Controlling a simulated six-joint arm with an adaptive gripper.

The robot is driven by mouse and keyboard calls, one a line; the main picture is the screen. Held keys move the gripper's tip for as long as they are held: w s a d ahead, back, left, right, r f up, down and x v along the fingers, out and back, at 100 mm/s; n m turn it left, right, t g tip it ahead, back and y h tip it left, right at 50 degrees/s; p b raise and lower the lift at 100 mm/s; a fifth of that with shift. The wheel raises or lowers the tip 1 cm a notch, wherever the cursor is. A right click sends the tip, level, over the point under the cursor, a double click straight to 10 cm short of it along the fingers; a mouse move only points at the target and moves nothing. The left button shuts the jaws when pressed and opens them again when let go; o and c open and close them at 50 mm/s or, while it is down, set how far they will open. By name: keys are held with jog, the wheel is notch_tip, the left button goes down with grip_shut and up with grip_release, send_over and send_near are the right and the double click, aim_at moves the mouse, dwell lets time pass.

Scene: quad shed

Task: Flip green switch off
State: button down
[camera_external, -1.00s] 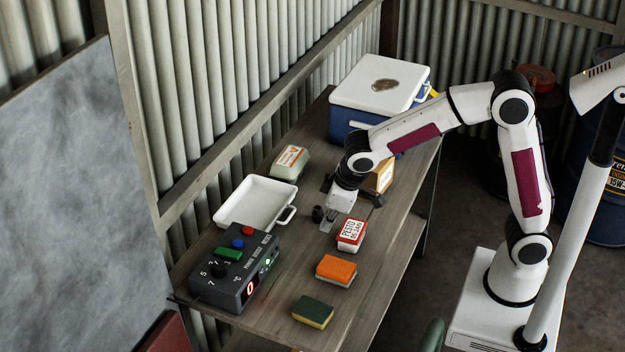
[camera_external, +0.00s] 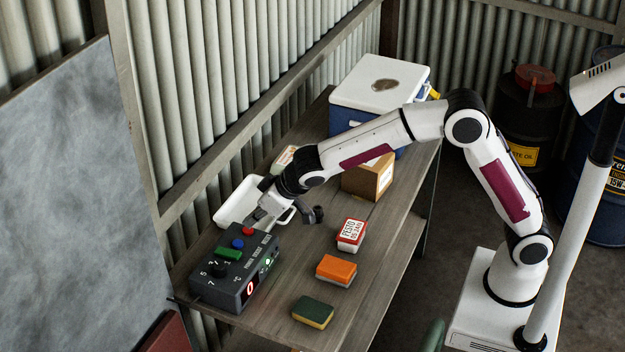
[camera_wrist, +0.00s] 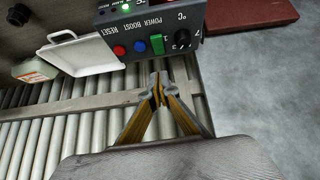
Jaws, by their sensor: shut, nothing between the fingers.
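The green switch (camera_external: 228,254) is on top of the dark grey control box (camera_external: 222,290), between a blue button (camera_external: 237,244) and a black dial (camera_external: 219,270). A red button (camera_external: 248,230) is beyond the blue one. In the wrist view the green switch (camera_wrist: 157,45) is just beyond my fingertips. My gripper (camera_external: 254,228) is near the box's far end, above the tray's edge; the external view does not show whether it touches. In the wrist view my gripper (camera_wrist: 158,88) has its fingertips together with nothing between them.
A white tray (camera_external: 228,213) lies behind the box. A cardboard box (camera_external: 366,181) and a blue cooler (camera_external: 345,120) stand farther back. The corrugated wall (camera_wrist: 60,140) runs close behind.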

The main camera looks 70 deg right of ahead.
jog(key=shift+w+f, duration=0.1)
dwell(0.6)
send_over(234, 254)
jog(key=s, duration=0.2)
jog(key=shift+w+f, duration=0.2)
jog(key=shift+f, duration=3.05)
jog(key=f, duration=0.3)
jog(key=shift+w+f, duration=0.15)
jog(key=shift+w, duration=0.15)
jog(key=shift+s+f, duration=0.1)
jog(key=shift+f, duration=0.85)
jog(key=shift+f, duration=0.1)
jog(key=shift+s+f, duration=0.25)
jog(key=shift+f, duration=0.2)
jog(key=shift+r, duration=0.35)
